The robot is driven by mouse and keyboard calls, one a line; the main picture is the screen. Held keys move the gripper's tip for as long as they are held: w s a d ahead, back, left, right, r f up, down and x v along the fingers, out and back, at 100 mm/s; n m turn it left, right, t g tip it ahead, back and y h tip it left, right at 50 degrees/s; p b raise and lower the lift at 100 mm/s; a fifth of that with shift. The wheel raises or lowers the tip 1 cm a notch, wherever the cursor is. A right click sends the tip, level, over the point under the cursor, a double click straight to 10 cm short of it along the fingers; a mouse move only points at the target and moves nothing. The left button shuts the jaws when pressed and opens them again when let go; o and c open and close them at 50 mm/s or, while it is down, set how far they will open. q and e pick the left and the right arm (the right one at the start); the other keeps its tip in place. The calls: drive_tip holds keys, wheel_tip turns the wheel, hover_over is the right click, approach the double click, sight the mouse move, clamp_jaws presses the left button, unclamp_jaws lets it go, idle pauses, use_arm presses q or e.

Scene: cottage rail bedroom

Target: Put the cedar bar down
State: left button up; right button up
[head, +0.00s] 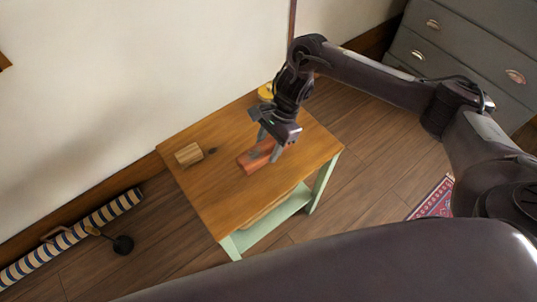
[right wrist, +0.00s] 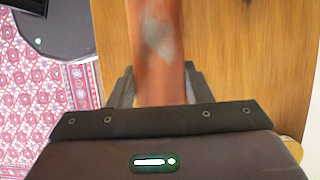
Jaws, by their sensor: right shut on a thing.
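The cedar bar (head: 256,159) is a reddish-brown block low over or on the wooden top of a small table (head: 213,194). I cannot tell whether it touches the top. My right gripper (head: 267,150) comes down from above and is shut on the bar. In the right wrist view the bar (right wrist: 158,50) runs lengthwise between the fingers, with a grey patch on its face, and the table top (right wrist: 245,50) shows behind it. My left gripper is not in view.
A lighter wooden block (head: 188,154) lies left of the bar on the table. A yellow round thing (head: 266,92) sits at the table's back edge, partly behind my arm. Grey drawers (head: 470,45) stand at upper right. A striped roll (head: 70,237) lies on the floor at left.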

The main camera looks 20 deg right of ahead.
sight(268, 156)
drive_tip(key=shift+f, duration=2.6)
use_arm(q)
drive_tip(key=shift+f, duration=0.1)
use_arm(e)
drive_tip(key=o, duration=1)
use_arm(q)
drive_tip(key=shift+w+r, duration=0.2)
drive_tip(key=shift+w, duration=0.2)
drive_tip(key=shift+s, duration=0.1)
